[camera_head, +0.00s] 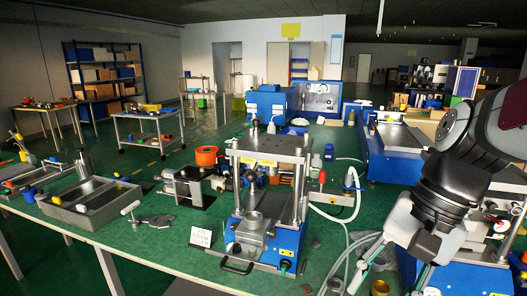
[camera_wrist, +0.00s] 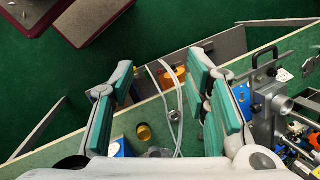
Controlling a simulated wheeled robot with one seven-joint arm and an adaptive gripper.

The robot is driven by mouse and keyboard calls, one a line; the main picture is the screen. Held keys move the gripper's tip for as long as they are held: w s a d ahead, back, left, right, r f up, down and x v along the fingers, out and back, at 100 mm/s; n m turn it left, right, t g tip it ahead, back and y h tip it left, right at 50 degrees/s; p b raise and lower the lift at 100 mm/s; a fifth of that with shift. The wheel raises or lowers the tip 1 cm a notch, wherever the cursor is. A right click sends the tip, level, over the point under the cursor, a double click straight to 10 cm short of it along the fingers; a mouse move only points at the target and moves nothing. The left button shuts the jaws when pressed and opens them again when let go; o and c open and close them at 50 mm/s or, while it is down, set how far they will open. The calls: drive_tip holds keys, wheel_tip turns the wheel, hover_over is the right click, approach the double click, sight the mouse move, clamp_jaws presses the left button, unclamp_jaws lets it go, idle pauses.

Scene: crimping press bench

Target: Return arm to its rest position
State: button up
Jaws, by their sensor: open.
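My gripper (camera_wrist: 162,101) is open in the wrist view, its teal-padded fingers wide apart with nothing between them. The fingers hang over the bench edge, with bench top, hoses and the green floor below. In the head view my arm is raised at the right side of the bench; the fingertips are not clear there. The crimping press (camera_head: 265,190), with a blue base and steel posts, stands upright on the green bench top (camera_head: 130,245), left of my arm. Part of the press also shows at the right of the wrist view (camera_wrist: 268,105).
A grey divided bin (camera_head: 90,202) sits at the bench's left. A white card (camera_head: 201,237) lies left of the press. A pale hose (camera_head: 340,219) loops between press and arm. A brass cup (camera_head: 380,287) is near the front edge. A blue machine (camera_head: 392,150) stands behind my arm.

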drive_tip(key=s+d+r+n+t+h, duration=0.2)
drive_tip(key=s+n+t+h, duration=0.1)
drive_tip(key=s+n, duration=0.4)
drive_tip(key=shift+d+n+t+h, duration=0.2)
drive_tip(key=shift+n+t+h, duration=0.1)
drive_tip(key=shift+t, duration=0.4)
drive_tip(key=shift+r, duration=0.1)
idle(1.8)
